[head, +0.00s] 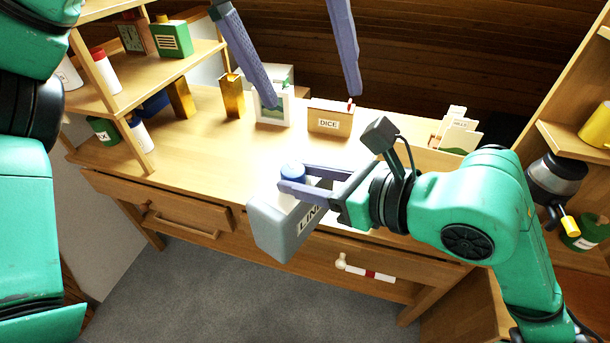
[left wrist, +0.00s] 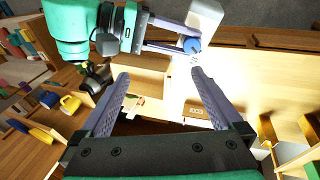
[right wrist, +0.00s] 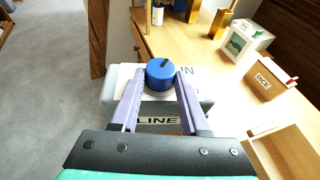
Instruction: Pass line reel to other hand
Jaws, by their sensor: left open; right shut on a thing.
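The line reel (head: 285,228) is a grey box with a LINE label and a blue round knob (head: 292,171) on top. My right gripper (head: 282,180) is shut on it at the knob and holds it in front of the desk's front edge. In the right wrist view the two fingers sit on either side of the blue knob (right wrist: 160,72). My left gripper (head: 312,98) is open and empty, above the back of the desk. In the left wrist view its fingers (left wrist: 160,82) are wide apart, with the reel (left wrist: 205,16) beyond them near the top.
The desk (head: 205,150) carries a DICE box (head: 330,118), a white box (head: 274,108), gold blocks and a card holder (head: 456,132). Shelves with bottles stand at left (head: 150,77) and right. The desk's middle is mostly clear.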

